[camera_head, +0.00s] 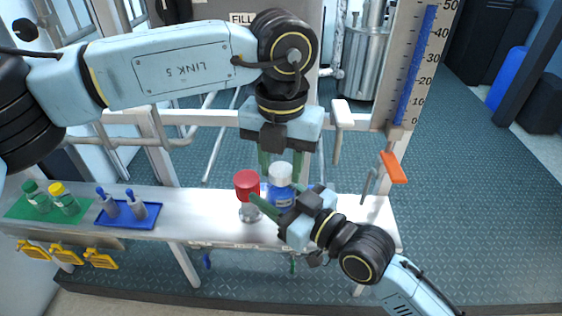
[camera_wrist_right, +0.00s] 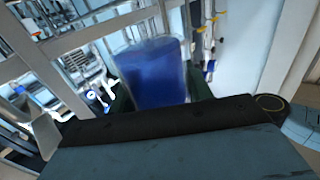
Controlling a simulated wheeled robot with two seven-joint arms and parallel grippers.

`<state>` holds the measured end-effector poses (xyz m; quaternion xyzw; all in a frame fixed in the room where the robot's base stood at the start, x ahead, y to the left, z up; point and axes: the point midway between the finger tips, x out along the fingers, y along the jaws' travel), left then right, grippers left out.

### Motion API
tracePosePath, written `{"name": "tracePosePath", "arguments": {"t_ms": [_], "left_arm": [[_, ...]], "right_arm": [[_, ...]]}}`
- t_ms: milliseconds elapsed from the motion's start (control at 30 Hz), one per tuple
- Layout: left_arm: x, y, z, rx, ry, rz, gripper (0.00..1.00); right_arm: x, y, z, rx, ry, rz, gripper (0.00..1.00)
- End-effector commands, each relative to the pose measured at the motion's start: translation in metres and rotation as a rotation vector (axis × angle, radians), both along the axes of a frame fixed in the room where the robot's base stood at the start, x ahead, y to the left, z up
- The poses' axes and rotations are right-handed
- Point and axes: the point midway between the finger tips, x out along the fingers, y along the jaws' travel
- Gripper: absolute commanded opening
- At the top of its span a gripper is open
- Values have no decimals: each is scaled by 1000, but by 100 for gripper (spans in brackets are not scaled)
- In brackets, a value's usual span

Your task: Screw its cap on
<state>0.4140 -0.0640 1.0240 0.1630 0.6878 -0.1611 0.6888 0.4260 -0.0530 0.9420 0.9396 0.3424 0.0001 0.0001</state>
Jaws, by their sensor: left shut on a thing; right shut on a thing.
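A clear bottle of blue liquid (camera_head: 280,197) stands at the right part of the steel bench. A white cap (camera_head: 280,174) sits at its top; I cannot tell whether it is threaded on. My left gripper (camera_head: 281,166) comes down from above, its green fingers shut on the white cap. My right gripper (camera_head: 286,196) reaches in from the lower right, its fingers shut around the bottle's body. In the right wrist view the blue bottle (camera_wrist_right: 152,75) stands between dark green fingers, slightly tilted in the picture; its cap is not visible there.
A red-capped bottle (camera_head: 247,184) stands close left of the blue one, near my right gripper's finger. A ruled post (camera_head: 415,70) stands behind right.

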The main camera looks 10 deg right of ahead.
Motion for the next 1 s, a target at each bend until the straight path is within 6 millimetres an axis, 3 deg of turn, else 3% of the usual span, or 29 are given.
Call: {"name": "tracePosePath", "arguments": {"t_ms": [800, 933, 1000], "left_arm": [[0, 0, -1, 3, 3, -1585, 10], [0, 0, -1, 4, 3, -1779, 10], [0, 0, -1, 4, 3, -1766, 10]], "right_arm": [[0, 0, 1, 1, -2, 0, 0], [0, 0, 1, 1, -2, 0, 0], [0, 0, 1, 1, -1, 0, 0]]}}
